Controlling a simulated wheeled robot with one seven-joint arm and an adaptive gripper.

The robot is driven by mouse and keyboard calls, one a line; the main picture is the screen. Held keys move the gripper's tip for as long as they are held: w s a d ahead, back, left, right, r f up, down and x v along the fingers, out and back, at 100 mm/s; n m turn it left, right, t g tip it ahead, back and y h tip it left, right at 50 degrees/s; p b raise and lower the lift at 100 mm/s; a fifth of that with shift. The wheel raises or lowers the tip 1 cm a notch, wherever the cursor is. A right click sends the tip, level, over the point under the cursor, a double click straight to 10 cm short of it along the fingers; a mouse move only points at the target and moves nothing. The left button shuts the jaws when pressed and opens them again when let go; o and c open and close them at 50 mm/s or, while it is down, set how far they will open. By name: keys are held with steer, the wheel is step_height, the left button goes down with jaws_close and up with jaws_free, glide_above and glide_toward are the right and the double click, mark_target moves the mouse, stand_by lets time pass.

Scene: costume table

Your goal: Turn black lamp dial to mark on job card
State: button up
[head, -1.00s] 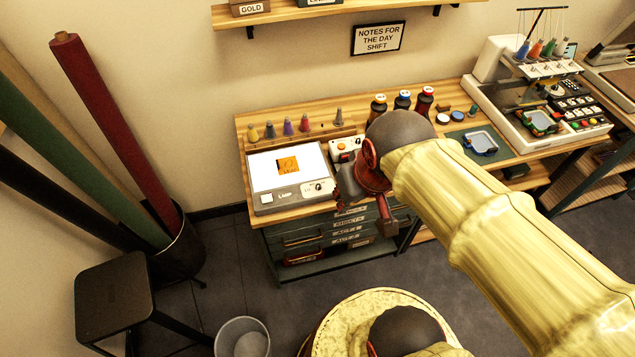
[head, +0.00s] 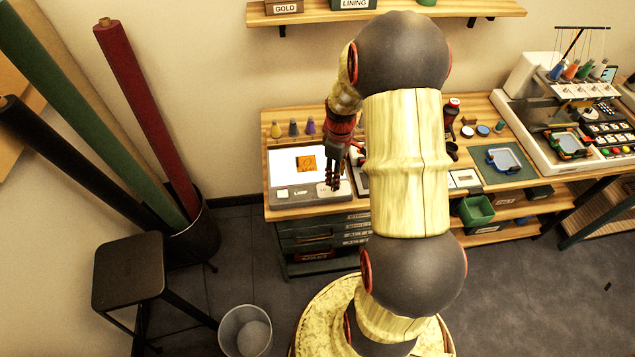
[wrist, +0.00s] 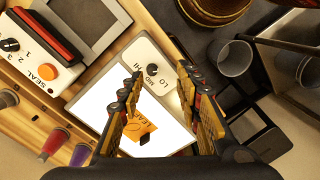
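The lamp box is a light box with a glowing white panel (head: 283,167) and a pale control strip. In the wrist view its black dial (wrist: 152,69) sits beside the words HI, MID and LO. The dial's pointer is too small to read surely. An orange card (wrist: 146,131) with dark print lies on the panel; it also shows in the head view (head: 306,163). Its print is not fully legible, and I cannot tell whether it is the job card. My gripper (wrist: 160,72) is open and empty, its fingertips either side of the dial in the wrist view, above the strip (head: 334,184).
A sealer with an orange button (wrist: 46,72) and its own black dial marked 1, 2, 3 (wrist: 10,45) stands beside the lamp box. Thread cones (head: 294,127) stand behind it. A stool (head: 130,270) and a bin (head: 245,330) are on the floor at left.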

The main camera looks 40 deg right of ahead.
steer(key=shift+w+d+r+n, duration=0.2)
steer(key=shift+w+r+n, duration=0.1)
steer(key=shift+w+n, duration=0.45)
steer(key=shift+d+n+t, duration=0.1)
steer(key=shift+n+t, duration=0.2)
steer(key=shift+n, duration=0.25)
steer(key=shift+f, duration=0.2)
step_height(320, 180, down, 7)
steer(key=shift+f+b, duration=0.2)
steer(key=shift+b, duration=0.5)
steer(key=shift+c, duration=1.3)
jaws_close()
